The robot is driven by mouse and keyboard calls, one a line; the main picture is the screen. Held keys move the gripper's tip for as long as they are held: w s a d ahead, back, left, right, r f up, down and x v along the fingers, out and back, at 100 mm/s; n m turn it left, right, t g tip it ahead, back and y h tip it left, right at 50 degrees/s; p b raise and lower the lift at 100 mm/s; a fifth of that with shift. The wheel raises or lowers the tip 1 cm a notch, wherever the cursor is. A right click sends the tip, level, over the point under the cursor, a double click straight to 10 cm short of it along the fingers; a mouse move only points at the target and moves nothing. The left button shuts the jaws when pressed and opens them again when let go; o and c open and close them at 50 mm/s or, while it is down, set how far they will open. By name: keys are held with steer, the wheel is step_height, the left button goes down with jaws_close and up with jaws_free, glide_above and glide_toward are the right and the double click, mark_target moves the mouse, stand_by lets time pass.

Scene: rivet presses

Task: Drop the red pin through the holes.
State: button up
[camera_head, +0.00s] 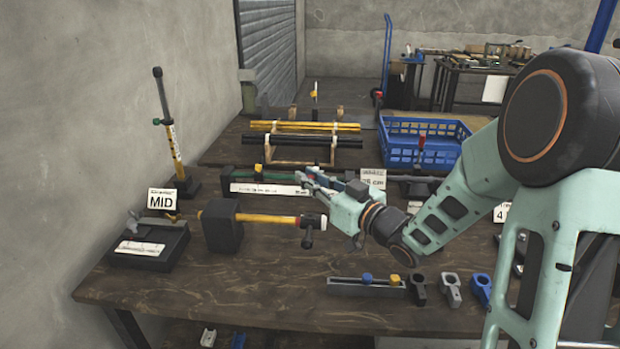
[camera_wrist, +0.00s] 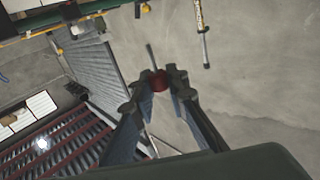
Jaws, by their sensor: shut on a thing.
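My gripper (camera_head: 301,180) is over the middle of the table, pointing left, near a green rail with a white label strip (camera_head: 265,189). In the wrist view my gripper (camera_wrist: 160,82) is shut on the red pin (camera_wrist: 158,83). The pin's red end is between the fingertips, and a thin grey shaft (camera_wrist: 151,56) sticks out beyond them. The pin cannot be made out in the head view. A black, a grey (camera_head: 450,287) and a blue (camera_head: 481,289) eye-ended piece with holes stand at the front right. Which holes the task means cannot be told.
A hammer-like tool with a yellow handle (camera_head: 265,218) runs from a black block (camera_head: 221,226). A blue crate (camera_head: 415,143) and yellow bars (camera_head: 305,127) are behind.

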steer(key=shift+f+b, duration=1.9)
steer(key=shift+f, duration=0.55)
steer(key=shift+f+b, duration=1.8)
steer(key=shift+f, duration=0.05)
steer(key=shift+r, duration=0.15)
steer(key=shift+r+p, duration=1.15)
steer(key=shift+r, duration=0.3)
steer(key=shift+f+b, duration=0.25)
steer(key=shift+b, duration=0.15)
stand_by(0.9)
steer(key=shift+f+b, duration=0.3)
steer(key=shift+f+b, duration=0.65)
steer(key=shift+f, duration=0.1)
